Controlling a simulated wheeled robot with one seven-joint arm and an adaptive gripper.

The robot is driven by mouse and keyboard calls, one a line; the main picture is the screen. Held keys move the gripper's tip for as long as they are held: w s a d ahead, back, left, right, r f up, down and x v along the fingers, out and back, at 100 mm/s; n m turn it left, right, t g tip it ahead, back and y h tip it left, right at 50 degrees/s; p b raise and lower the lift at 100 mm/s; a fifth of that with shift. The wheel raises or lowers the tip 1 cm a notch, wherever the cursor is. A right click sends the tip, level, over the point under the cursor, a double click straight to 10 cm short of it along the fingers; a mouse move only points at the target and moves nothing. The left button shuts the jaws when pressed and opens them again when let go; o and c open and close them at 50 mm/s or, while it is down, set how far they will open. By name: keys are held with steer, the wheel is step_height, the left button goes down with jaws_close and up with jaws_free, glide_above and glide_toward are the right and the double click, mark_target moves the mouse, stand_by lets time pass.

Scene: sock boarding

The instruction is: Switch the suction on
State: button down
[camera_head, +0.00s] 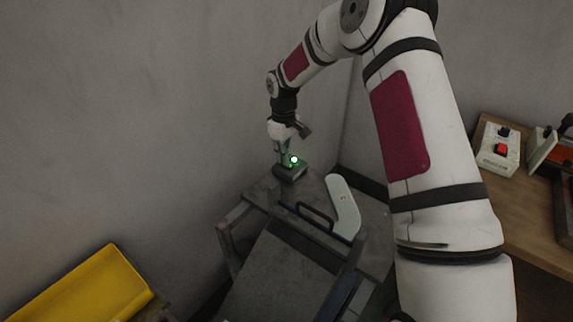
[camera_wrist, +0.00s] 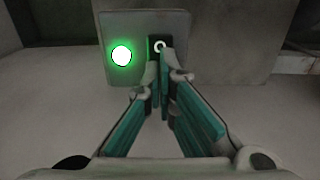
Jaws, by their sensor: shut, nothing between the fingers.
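My gripper (camera_head: 283,158) points down at a small dark switch box (camera_head: 291,175) on the grey metal stand. Its fingers are shut with nothing between them. In the wrist view the gripper's fingertips (camera_wrist: 162,75) are at the lower part of a black switch (camera_wrist: 158,42) with a white ring mark, and hide part of it. I cannot tell whether they touch it. A round lamp (camera_wrist: 121,55) left of the switch glows green; the lamp also shows in the head view (camera_head: 294,160). No suction label is readable on this box.
A pale sock-shaped board (camera_head: 343,206) lies on the stand beside a black handle (camera_head: 313,215). A white box with a red button (camera_head: 499,149) sits on the wooden table at right; its lettering is too small to read. A yellow tray (camera_head: 80,292) is at lower left. Walls are close behind.

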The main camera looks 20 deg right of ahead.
steer(key=shift+r+p, duration=0.5)
steer(key=shift+r, duration=2.95)
steer(key=s+r+m+t+h, duration=0.1)
steer(key=s+r+m+t, duration=0.15)
steer(key=s+r, duration=1.75)
steer(key=s+r+m+t+y, duration=0.1)
steer(key=s+m, duration=0.3)
steer(key=s, duration=1.7)
steer(key=shift+s+d+r+m+t+p, duration=0.2)
steer(key=shift+r+m+t+p, duration=0.1)
steer(key=shift+m+t+p, duration=0.1)
